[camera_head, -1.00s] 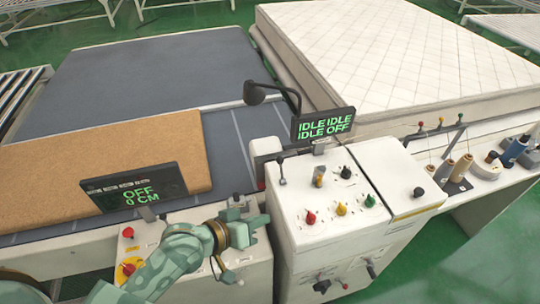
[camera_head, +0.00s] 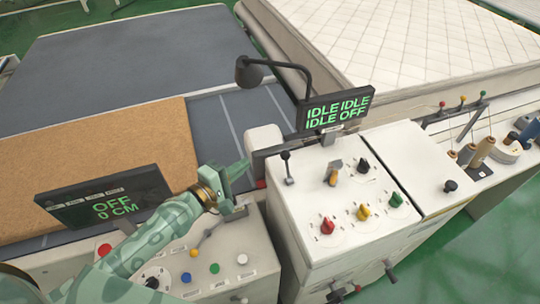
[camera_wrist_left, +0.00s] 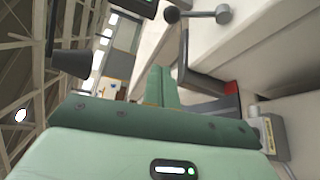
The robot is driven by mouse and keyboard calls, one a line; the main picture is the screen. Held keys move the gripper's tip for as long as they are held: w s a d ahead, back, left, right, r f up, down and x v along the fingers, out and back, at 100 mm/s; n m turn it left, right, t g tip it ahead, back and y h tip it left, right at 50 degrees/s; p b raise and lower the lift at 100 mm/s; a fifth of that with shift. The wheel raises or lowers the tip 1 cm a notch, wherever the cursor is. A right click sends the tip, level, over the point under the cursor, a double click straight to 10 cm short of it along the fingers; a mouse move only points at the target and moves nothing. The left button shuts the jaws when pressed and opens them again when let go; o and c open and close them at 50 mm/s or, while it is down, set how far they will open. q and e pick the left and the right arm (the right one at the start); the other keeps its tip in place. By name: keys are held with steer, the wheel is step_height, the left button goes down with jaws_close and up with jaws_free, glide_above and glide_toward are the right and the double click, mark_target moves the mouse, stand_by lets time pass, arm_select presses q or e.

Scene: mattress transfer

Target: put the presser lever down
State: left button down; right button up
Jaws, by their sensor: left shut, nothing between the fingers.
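A small lever with a black ball knob, probably the presser lever (camera_head: 286,156), stands nearly upright at the left edge of the white control console (camera_head: 310,235). In the left wrist view a lever with a dark ball knob (camera_wrist_left: 172,15) shows at the top, beyond the fingers, and looks like the same one. My left gripper (camera_head: 243,168) is shut and empty, to the left of the lever and apart from it. Its fingers (camera_wrist_left: 161,85) show pressed together in the left wrist view. My right gripper is not in view.
A display (camera_head: 334,110) reading IDLE and OFF stands behind the lever. A black lamp (camera_head: 249,73) arches over the back. Red, yellow and green knobs (camera_head: 364,211) sit on the console. An "OFF 0 CM" display (camera_head: 110,197) stands left of my gripper. A quilted mattress (camera_head: 400,45) lies behind.

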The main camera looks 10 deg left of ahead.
mark_target(287, 164)
arm_select(q)
steer(key=x, duration=0.3)
steer(key=d+p+x, duration=0.1)
steer(key=x, duration=0.5)
steer(key=shift+s+d, duration=0.1)
steer(key=shift+d, duration=0.4)
steer(key=shift+s+d+p, duration=0.35)
steer(key=shift+s, duration=0.2)
steer(key=shift+w, duration=0.1)
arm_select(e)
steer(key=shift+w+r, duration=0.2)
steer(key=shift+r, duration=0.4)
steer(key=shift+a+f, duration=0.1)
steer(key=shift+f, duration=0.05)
arm_select(q)
steer(key=shift+d+r+m+b, duration=0.1)
steer(key=shift+m+b, duration=0.2)
steer(key=shift+b, duration=0.2)
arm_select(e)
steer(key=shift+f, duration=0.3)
